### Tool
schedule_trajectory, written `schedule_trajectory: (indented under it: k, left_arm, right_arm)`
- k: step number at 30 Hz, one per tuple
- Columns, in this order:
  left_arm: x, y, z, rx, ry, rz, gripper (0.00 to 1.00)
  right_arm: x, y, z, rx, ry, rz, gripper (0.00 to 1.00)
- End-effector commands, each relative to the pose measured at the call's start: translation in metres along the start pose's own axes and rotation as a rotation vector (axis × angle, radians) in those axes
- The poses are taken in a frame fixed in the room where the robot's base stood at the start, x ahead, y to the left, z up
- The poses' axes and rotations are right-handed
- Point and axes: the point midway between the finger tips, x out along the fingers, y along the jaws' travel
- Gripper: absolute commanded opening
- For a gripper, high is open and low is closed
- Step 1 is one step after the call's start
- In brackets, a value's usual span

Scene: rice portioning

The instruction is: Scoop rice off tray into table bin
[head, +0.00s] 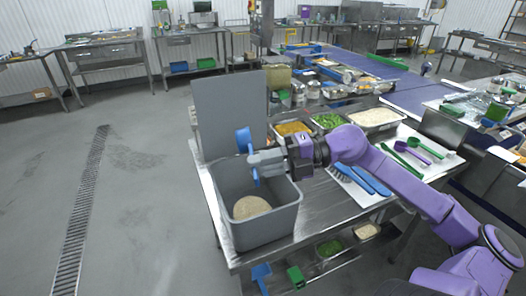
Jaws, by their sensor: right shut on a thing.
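The grey table bin (286,222) stands at the table's left front corner, with a mound of pale rice (251,207) on its floor. My right gripper (262,161) is above the bin's far rim, shut on a blue scoop (243,141). The scoop's round blue part is turned on its side, and a blue piece shows below the fingers. I cannot tell whether rice is in it. The tray of white rice (375,118) is at the back right of the table. My left gripper is not in view.
Trays of orange food (292,128) and green food (328,121) sit left of the rice tray. A grey upright panel (229,108) stands behind the bin. Blue-handled brushes (370,180) and green and purple utensils (420,148) lie on the right.

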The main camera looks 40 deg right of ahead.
Motion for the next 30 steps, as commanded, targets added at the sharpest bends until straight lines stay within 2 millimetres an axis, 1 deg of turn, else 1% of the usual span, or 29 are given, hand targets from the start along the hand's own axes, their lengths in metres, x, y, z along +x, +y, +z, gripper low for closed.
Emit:
schedule_trajectory:
  k: [1,20,24,25,26,30]
  left_arm:
    - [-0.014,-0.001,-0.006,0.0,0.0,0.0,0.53]
    - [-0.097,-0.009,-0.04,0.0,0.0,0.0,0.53]
    - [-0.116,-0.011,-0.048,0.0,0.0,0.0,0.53]
    - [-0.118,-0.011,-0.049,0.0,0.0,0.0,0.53]
    - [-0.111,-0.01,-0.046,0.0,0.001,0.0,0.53]
    - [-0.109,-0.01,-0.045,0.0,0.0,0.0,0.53]
  right_arm:
    - [-0.001,0.009,0.0,0.0,0.002,-0.032,0.0]
    - [-0.002,0.017,-0.001,-0.007,0.003,-0.426,0.0]
    - [-0.002,0.02,-0.001,-0.011,0.005,-0.556,0.0]
    - [-0.002,0.02,0.0,-0.014,0.004,-0.593,0.0]
    - [-0.001,0.017,-0.001,-0.022,0.006,-0.667,0.0]
    - [-0.001,0.021,0.0,-0.023,0.0,-0.945,0.0]
